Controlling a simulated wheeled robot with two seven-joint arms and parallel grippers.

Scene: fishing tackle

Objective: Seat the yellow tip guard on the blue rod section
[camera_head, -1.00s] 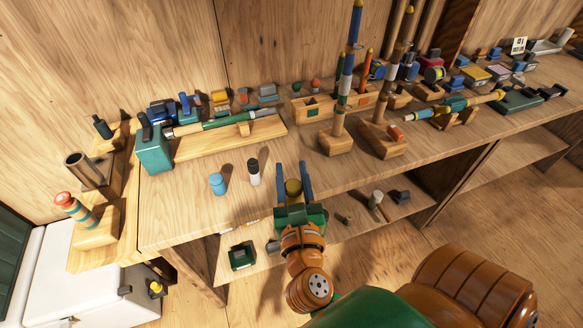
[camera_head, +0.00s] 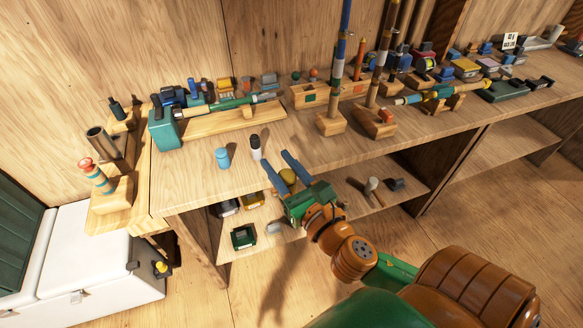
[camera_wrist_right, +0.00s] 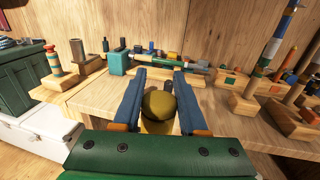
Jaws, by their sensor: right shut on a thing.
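My right gripper (camera_head: 282,170) is in front of the bench's front edge, its two blue fingers pointing toward the bench. It is shut on the yellow tip guard (camera_head: 288,176), a rounded mustard-yellow piece. The guard also shows between the fingers in the right wrist view (camera_wrist_right: 158,105). The blue rod section appears to be the upright blue-banded rod (camera_head: 340,55) on a wooden foot, back and to the right of the gripper. It also shows at the upper right of the wrist view (camera_wrist_right: 272,48). The guard and rod are well apart. My left gripper is out of view.
A blue jar (camera_head: 222,159) and a black-capped white bottle (camera_head: 256,152) stand on the bench, left of the gripper. Another upright rod (camera_head: 378,75) stands beside the blue-banded one. A yellow-and-teal rod (camera_head: 436,94) lies on a wooden cradle. Bare bench top lies before the rod feet.

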